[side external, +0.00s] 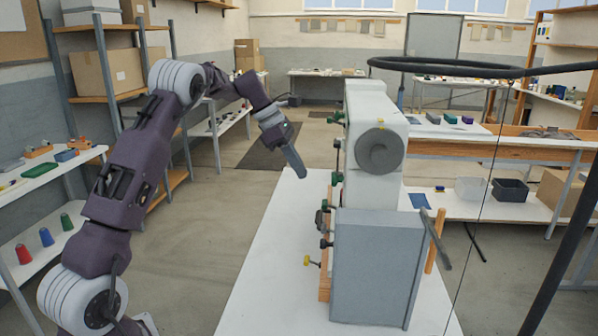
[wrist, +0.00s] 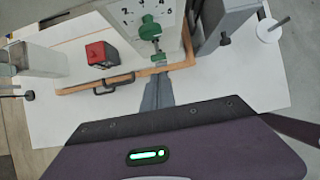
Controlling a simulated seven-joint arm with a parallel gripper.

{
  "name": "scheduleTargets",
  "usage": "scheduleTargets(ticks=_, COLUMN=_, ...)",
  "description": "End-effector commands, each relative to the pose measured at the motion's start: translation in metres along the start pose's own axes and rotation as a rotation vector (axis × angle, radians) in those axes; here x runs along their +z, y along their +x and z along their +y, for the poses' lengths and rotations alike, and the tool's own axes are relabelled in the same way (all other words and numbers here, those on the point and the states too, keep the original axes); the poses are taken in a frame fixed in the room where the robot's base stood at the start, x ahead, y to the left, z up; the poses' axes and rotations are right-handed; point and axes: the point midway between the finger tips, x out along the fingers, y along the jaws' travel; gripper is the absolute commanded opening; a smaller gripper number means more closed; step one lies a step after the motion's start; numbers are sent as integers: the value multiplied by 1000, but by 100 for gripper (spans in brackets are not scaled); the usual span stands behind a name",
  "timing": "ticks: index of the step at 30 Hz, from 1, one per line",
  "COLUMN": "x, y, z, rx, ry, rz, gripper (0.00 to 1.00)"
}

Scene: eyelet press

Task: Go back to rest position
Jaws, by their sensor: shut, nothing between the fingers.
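My gripper (side external: 297,163) is in the side external view, raised above the white table (side external: 262,285) and to the left of the eyelet press (side external: 372,150). Its fingers are together with nothing between them, and they touch nothing that I can make out. In the wrist view my gripper (wrist: 157,100) points toward the press, and its fingertips are near a green knob (wrist: 151,30) below a dial face with numbers. I cannot tell from that view how far apart they are in depth.
A grey box (side external: 375,265) stands at the press's front. A red-and-black block (wrist: 101,54) and a black handle (wrist: 104,87) lie left of the fingers. A wooden strip (wrist: 130,78) crosses there. Side shelves (side external: 40,225) hold coloured cones. The table left of the press is clear.

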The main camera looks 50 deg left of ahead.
Motion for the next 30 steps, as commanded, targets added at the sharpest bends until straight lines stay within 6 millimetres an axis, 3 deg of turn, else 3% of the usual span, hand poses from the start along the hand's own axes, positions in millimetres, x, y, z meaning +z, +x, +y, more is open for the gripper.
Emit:
scheduleTargets(ticks=6, x=0, y=0, z=0, rx=0, ry=3, rz=0, gripper=0)
scheduleTargets(ticks=9, x=15, y=-14, z=-20, rx=9, ry=107, rz=10, gripper=0)
scheduleTargets(ticks=11, x=34, y=-31, z=-54, rx=15, ry=273, rz=27, gripper=0)
scheduleTargets(ticks=14, x=58, y=-63, z=-140, rx=22, ry=686, rz=81, gripper=0)
scheduleTargets(ticks=15, x=61, y=-73, z=-177, rx=23, ry=868, rz=108, gripper=0)
scheduleTargets(ticks=17, x=56, y=-84, z=-231, rx=23, ry=1145, rz=152, gripper=0)
scheduleTargets(ticks=18, x=48, y=-90, z=-266, rx=22, ry=1334, rz=186, gripper=0)
scheduleTargets(ticks=21, x=14, y=-93, z=-337, rx=18, ry=1775, rz=281, gripper=0)
scheduleTargets(ticks=24, x=-22, y=-88, z=-380, rx=9, ry=2116, rz=376, gripper=0)
scheduleTargets(ticks=27, x=-48, y=-82, z=-399, rx=-2, ry=2324, rz=447, gripper=0)
scheduleTargets(ticks=30, x=-58, y=-79, z=-406, rx=-9, ry=2409, rz=480, gripper=0)
